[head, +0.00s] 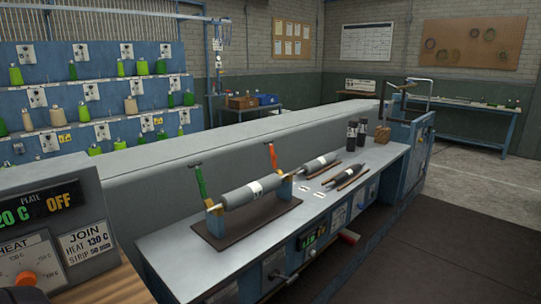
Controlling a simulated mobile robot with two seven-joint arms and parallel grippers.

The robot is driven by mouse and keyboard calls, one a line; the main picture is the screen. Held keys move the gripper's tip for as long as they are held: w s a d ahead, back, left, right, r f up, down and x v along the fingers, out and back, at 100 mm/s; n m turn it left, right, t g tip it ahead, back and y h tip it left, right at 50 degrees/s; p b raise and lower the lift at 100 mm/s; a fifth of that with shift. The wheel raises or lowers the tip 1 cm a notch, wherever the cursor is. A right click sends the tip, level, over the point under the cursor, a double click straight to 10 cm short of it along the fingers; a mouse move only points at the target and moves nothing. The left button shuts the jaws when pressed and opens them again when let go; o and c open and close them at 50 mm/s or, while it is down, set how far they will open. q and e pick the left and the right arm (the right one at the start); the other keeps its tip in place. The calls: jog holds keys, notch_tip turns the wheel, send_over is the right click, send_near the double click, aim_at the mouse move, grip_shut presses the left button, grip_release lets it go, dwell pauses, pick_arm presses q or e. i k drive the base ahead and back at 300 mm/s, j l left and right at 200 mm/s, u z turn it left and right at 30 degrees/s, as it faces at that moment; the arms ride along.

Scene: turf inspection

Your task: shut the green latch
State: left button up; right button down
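The green latch (200,182) is a slim lever at the left end of a brown-based stand (250,227) on the grey bench. It stands nearly upright, leaning slightly left, with a dark tip. It rises above the left bracket, clear of the grey roller (250,191) that lies across the stand. An orange latch (273,157) stands upright in a similar way at the right end.
A control box (55,235) with a display stands at the near left. A low grey wall (250,142) runs behind the bench. Dark floor lies at the right.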

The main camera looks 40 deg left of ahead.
aim_at(202, 184)
jog(key=i+l+u, duration=0.2)
jog(key=i, duration=1.1)
jog(key=i+u, duration=0.3)
jog(key=i, duration=0.15)
jog(key=i+u, duration=0.3)
jog(key=i, duration=0.2)
jog(key=z, duration=7.3)
